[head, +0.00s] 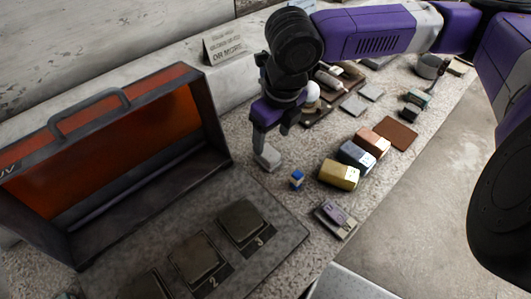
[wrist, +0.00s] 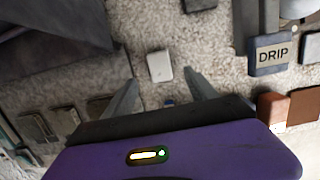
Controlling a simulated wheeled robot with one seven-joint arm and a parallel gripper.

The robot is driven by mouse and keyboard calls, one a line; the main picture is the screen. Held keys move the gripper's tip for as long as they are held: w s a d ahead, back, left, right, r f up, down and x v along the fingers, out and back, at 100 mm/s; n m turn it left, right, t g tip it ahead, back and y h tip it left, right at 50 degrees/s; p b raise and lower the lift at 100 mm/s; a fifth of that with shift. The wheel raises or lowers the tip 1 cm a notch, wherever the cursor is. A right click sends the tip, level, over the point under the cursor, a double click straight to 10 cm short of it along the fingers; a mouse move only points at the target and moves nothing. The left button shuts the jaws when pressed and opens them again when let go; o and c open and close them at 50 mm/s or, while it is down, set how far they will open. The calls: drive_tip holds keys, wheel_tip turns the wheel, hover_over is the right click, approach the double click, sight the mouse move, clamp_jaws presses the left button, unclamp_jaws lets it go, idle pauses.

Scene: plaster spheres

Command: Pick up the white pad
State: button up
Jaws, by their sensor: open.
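The white pad (head: 268,157) is a small pale block on the speckled counter, just below my gripper (head: 271,143) in the head view. In the wrist view the white pad (wrist: 159,66) lies flat in front of the gap between the fingertips of my gripper (wrist: 160,79). My gripper points down, with its fingers apart and nothing between them. One finger partly covers the pad in the head view. I cannot tell the exact height of the fingertips above it.
An open case with an orange inside (head: 130,125) stands close on the left. A numbered board (head: 285,245) lies in front. A small blue block (head: 297,179) sits near the pad. Yellow (head: 338,175), blue (head: 356,156) and copper (head: 373,142) boxes stand to the right.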

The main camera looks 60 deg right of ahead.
sight(268, 152)
drive_tip(key=f, duration=0.5)
drive_tip(key=w+f, duration=0.1)
drive_tip(key=f, duration=0.1)
drive_tip(key=shift+w+d+f, duration=0.1)
drive_tip(key=shift+d+f, duration=0.05)
drive_tip(key=shift+f, duration=0.1)
drive_tip(key=c, duration=1.4)
drive_tip(key=shift+c, duration=0.2)
drive_tip(key=shift+r, duration=0.15)
wheel_tip(268, 152, up, 20)
drive_tip(key=p, duration=0.1)
